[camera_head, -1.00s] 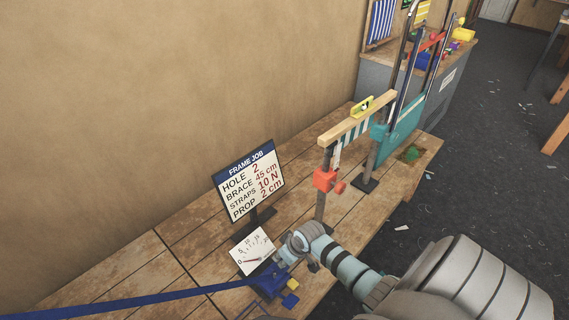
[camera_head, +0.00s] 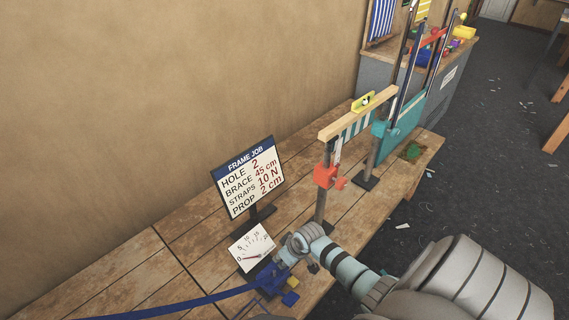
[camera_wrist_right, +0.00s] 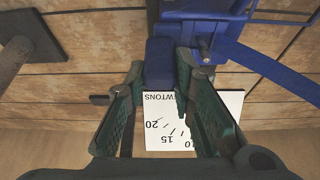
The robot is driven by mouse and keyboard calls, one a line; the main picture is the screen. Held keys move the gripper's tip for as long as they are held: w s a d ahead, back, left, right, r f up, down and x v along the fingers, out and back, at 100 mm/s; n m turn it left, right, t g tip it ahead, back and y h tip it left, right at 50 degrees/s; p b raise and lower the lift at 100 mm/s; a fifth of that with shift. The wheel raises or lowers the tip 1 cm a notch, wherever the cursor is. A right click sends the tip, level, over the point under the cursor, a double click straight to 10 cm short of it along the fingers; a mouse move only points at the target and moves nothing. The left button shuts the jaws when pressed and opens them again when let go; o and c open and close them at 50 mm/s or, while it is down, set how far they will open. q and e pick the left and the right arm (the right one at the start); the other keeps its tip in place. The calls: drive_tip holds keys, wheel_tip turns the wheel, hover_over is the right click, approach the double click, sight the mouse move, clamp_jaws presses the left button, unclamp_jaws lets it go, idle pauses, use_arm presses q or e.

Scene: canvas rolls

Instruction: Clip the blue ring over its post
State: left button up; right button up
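No blue ring can be made out for certain. A blue strap (camera_head: 180,305) runs in from the left edge to a blue buckle-like device (camera_head: 268,281) on the bench; both also show in the right wrist view, the strap (camera_wrist_right: 275,72) and the device (camera_wrist_right: 205,12). My right gripper (camera_head: 276,268) is at this device. In the right wrist view its green-padded fingers (camera_wrist_right: 160,70) close on both sides of a blue block (camera_wrist_right: 160,50). A white dial marked in newtons (camera_head: 252,246) stands just behind. My left gripper is out of view.
A sign (camera_head: 248,178) reads hole 2, brace 45 cm, straps 10 N, prop 2 cm. A wooden beam with a yellow level (camera_head: 363,101) rests on dark posts, one with a red clamp (camera_head: 325,176). A yellow block (camera_head: 290,299) lies by the device.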

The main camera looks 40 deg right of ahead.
drive_tip(key=o, duration=0.5)
drive_tip(key=shift+c, duration=0.2)
drive_tip(key=v, duration=1.2)
